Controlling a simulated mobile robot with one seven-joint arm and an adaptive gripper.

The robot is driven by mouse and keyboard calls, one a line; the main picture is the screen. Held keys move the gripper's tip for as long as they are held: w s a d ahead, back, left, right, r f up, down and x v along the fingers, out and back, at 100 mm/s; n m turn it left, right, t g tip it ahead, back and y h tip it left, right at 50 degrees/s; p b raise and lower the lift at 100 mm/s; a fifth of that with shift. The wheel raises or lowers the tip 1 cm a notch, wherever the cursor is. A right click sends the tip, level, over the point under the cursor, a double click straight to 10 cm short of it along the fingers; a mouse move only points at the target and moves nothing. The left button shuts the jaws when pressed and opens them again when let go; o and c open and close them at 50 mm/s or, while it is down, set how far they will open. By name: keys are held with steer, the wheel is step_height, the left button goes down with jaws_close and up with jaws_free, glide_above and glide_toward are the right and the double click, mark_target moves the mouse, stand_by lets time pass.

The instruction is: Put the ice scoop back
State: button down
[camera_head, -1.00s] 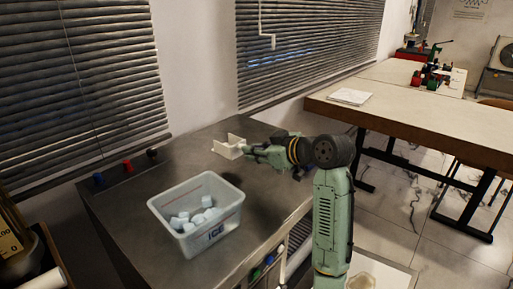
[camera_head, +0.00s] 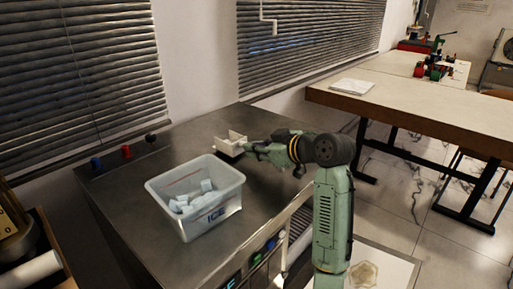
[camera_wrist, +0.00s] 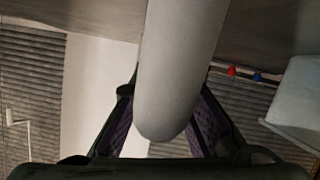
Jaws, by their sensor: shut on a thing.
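The ice scoop is a white, box-shaped scoop (camera_head: 231,143) held above the back part of the dark counter in the head view. Its pale rounded handle (camera_wrist: 180,75) runs between my fingers in the wrist view. My gripper (camera_head: 256,150) is shut on the handle, with the scoop's bowl pointing left. The translucent ice bin (camera_head: 208,226), labelled ICE, stands on the counter in front of and left of the scoop. Several pale ice cubes lie in it. I cannot make out a separate scoop holder.
The dark counter (camera_head: 150,205) has bare room around the bin. Blue, red (camera_head: 126,152) and black knobs line its back left edge. Window blinds (camera_head: 300,45) rise behind. A wooden table (camera_head: 430,100) with a white pad (camera_head: 352,87) stands at the right.

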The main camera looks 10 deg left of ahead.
steer(key=shift+f+b, duration=0.4)
steer(key=shift+f, duration=0.25)
steer(key=c, duration=1.5)
jaws_free()
steer(key=shift+r, duration=0.1)
